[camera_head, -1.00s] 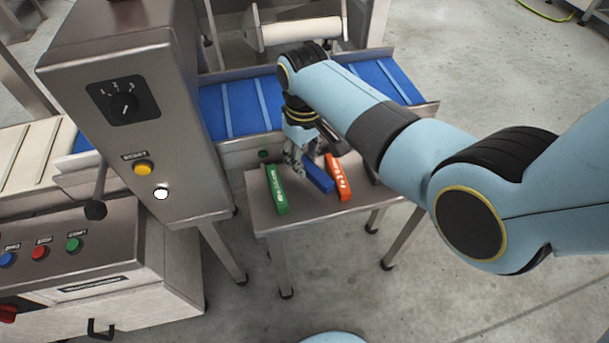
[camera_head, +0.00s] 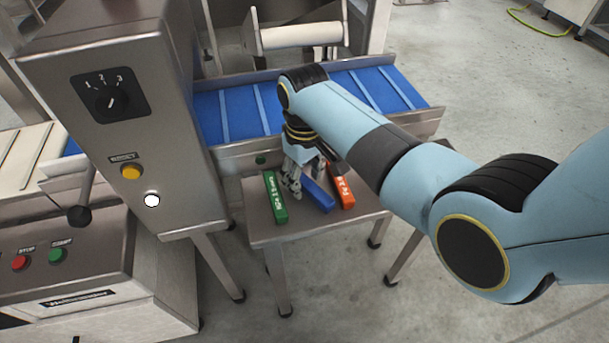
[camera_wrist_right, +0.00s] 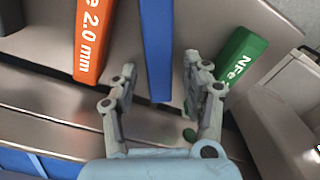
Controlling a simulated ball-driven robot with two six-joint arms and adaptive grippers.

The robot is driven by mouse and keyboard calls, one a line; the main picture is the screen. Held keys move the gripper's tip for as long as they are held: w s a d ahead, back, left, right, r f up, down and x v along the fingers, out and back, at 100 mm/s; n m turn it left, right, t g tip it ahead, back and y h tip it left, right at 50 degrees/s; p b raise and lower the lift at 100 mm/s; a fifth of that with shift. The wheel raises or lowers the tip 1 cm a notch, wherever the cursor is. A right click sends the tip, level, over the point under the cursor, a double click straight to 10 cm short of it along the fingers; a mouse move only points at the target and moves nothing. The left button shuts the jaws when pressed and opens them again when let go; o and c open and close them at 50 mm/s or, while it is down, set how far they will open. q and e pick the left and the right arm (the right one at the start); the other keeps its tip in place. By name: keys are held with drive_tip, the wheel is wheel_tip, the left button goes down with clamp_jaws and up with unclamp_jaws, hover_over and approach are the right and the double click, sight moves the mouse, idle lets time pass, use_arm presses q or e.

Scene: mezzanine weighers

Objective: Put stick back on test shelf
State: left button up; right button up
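Three sticks lie on the small steel shelf (camera_head: 270,233): a green one (camera_head: 275,198), a blue one (camera_head: 320,196) and an orange one (camera_head: 342,187). My right gripper (camera_head: 294,186) is at the far end of the blue stick, close to the green one. In the right wrist view my right gripper (camera_wrist_right: 163,77) is open. The blue stick (camera_wrist_right: 157,45) shows between its fingers, with a gap on each side. The orange stick (camera_wrist_right: 92,35), marked "2.0 mm", and the green stick (camera_wrist_right: 238,62) lie outside the fingers. My left gripper is not in view.
A blue conveyor belt (camera_head: 238,113) runs behind the shelf. A steel control cabinet (camera_head: 165,165) with a dial stands left of it, above a button panel (camera_head: 95,265). Bare floor (camera_head: 500,90) lies to the right.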

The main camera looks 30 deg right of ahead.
sight(305, 180)
wheel_tip(305, 180, up, 12)
drive_tip(key=p, duration=0.2)
idle(0.4)
drive_tip(key=shift+r, duration=0.1)
